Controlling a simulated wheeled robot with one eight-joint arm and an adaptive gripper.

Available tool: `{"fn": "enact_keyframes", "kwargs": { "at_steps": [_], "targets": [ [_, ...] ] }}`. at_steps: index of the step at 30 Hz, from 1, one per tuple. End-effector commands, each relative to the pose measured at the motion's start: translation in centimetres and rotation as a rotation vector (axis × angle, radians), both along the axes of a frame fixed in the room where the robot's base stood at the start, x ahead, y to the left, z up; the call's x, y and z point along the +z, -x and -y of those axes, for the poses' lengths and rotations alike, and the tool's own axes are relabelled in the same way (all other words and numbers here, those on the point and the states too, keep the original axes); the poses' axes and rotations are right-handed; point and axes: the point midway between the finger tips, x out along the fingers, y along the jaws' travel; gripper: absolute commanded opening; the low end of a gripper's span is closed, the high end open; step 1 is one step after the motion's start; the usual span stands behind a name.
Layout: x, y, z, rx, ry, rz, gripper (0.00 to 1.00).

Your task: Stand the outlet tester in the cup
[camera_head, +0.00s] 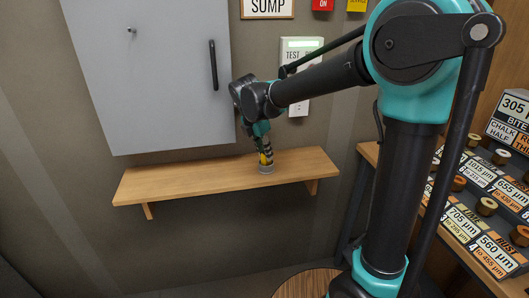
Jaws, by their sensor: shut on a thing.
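A small grey cup (267,169) stands on the wooden wall shelf (190,179), right of the shelf's middle. The outlet tester (263,159) shows as a small yellow piece just above the cup, partly hidden by the dark fingers. My gripper (264,155) points down over the cup and is shut on the tester. The tester looks roughly upright. Its lower end is hidden at the cup's rim, and I cannot tell whether it touches the bottom.
A grey cabinet (155,75) with a black handle hangs above the shelf. A white test panel (304,85) with an outlet is on the wall behind my arm. A rack of labelled samples (475,210) stands at the right. The shelf's left part is clear.

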Motion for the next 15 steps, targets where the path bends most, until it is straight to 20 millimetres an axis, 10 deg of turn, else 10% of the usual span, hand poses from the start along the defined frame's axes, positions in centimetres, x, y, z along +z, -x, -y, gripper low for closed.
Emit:
{"fn": "enact_keyframes", "kwargs": {
  "at_steps": [6, 7, 15],
  "targets": [
    [0.0, 0.0, 0.0, 0.0, 0.0, 0.0, 0.0],
    [0.0, 0.0, 0.0, 0.0, 0.0, 0.0, 0.24],
    [0.0, 0.0, 0.0, 0.0, 0.0, 0.0, 0.47]
  ]
}}
